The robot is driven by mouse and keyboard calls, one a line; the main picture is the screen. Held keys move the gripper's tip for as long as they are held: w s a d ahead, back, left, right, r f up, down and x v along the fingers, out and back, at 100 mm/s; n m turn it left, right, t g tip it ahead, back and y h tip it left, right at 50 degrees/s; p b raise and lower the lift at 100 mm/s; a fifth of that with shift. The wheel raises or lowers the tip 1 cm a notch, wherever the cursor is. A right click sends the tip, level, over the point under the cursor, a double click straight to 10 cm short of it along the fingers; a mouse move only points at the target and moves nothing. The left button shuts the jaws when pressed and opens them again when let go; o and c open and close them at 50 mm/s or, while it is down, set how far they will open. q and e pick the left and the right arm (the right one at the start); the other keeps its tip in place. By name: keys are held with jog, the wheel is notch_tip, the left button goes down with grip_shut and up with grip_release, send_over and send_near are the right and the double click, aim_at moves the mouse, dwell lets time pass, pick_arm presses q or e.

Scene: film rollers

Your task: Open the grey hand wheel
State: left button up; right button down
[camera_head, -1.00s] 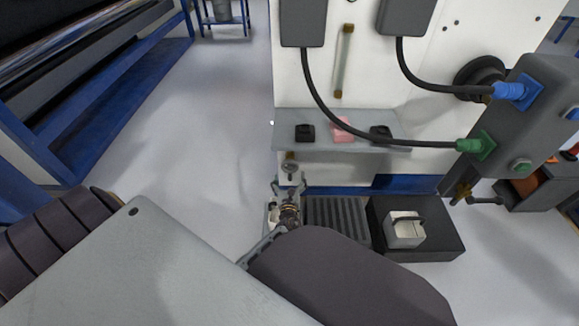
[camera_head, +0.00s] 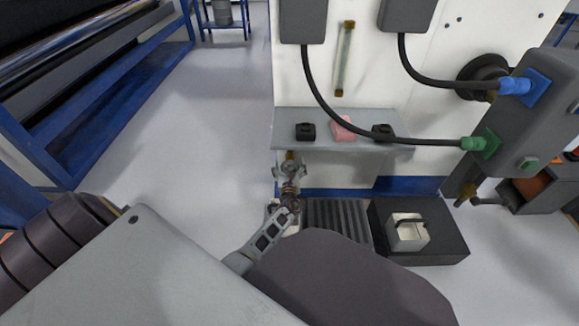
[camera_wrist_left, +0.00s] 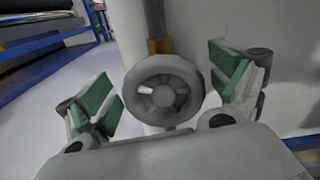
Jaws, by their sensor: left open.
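The grey hand wheel (camera_wrist_left: 163,96) is round and spoked, and it faces the left wrist camera near the middle of that view. A brass fitting and a dark upright pipe show just above it. In the head view the wheel (camera_head: 291,171) is small, below the grey shelf and partly hidden by my gripper. My left gripper (camera_wrist_left: 167,88) is open, with a green-padded finger on each side of the wheel and a visible gap on both sides. My right gripper is not in view.
A grey shelf (camera_head: 340,144) with small black and pink items juts out above. A black box (camera_head: 440,245) with a light block stands to the right. Black cables run to a grey cabinet (camera_head: 540,110) at right. Floor (camera_head: 180,140) to the left is clear.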

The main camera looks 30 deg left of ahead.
pick_arm(q)
jog(key=shift+c, duration=0.4)
jog(key=c, duration=0.9)
jog(key=shift+c, duration=0.2)
jog(key=shift+n, duration=0.4)
jog(key=n, duration=0.3)
jog(key=shift+s+a+n, duration=0.1)
jog(key=shift+a+n, duration=0.15)
jog(key=shift+n, duration=0.05)
jog(key=n, duration=0.5)
jog(key=shift+s+a+f, duration=0.1)
jog(key=shift+a+f, duration=0.1)
jog(key=n, duration=0.6)
jog(key=shift+a+f, duration=0.1)
jog(key=shift+f, duration=0.25)
jog(key=shift+f+n, duration=0.2)
jog(key=shift+n, duration=1.45)
jog(key=shift+f+n, duration=0.15)
jog(key=shift+n, duration=1.5)
